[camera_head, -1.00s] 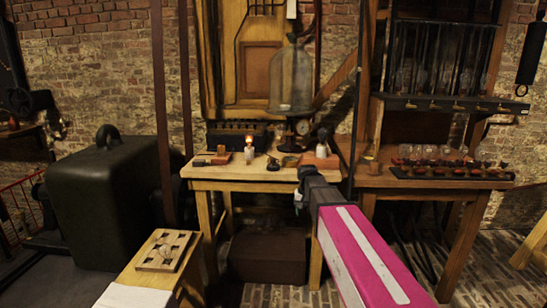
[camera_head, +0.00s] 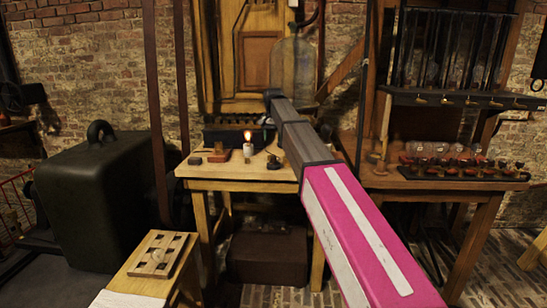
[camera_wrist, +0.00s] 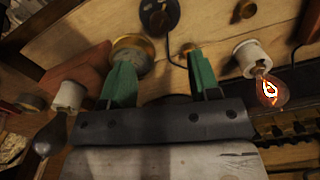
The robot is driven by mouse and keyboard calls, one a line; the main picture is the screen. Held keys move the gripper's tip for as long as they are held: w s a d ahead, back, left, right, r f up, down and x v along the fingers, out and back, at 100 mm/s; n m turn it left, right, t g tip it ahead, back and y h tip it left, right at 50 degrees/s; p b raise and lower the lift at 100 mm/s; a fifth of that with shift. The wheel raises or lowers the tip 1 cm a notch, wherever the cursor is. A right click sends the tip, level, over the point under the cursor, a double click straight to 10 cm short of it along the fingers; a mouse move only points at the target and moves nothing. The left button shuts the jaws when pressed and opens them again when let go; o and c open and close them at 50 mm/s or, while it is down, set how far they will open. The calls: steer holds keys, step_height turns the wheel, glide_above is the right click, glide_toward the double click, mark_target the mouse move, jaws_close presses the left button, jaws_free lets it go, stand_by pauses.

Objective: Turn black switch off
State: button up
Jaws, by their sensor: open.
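A round black base with a brass-coloured knob, seemingly the black switch (camera_wrist: 160,16), is at the top of the wrist view, with a thin cord running from it. It looks like the small dark piece (camera_head: 273,163) at the table's front in the head view. My gripper (camera_wrist: 159,60) is open, its green fingers apart and empty. The switch lies beyond the fingertips, not between them. In the head view my arm's end is raised over the table's back and its fingers cannot be made out. A lit bulb (camera_wrist: 270,90) stands in a white socket (camera_wrist: 252,57).
An unlit bulb (camera_wrist: 50,135) in a white socket and a round brass-rimmed piece (camera_wrist: 131,52) sit left in the wrist view. The wooden table (camera_head: 225,172) has a glass bell jar (camera_head: 292,62) behind it. A bottle rack (camera_head: 460,172) stands on the right-hand table.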

mark_target(274, 160)
step_height(274, 160, down, 9)
steer(key=shift+f, duration=0.2)
stand_by(0.3)
steer(key=c, duration=0.9)
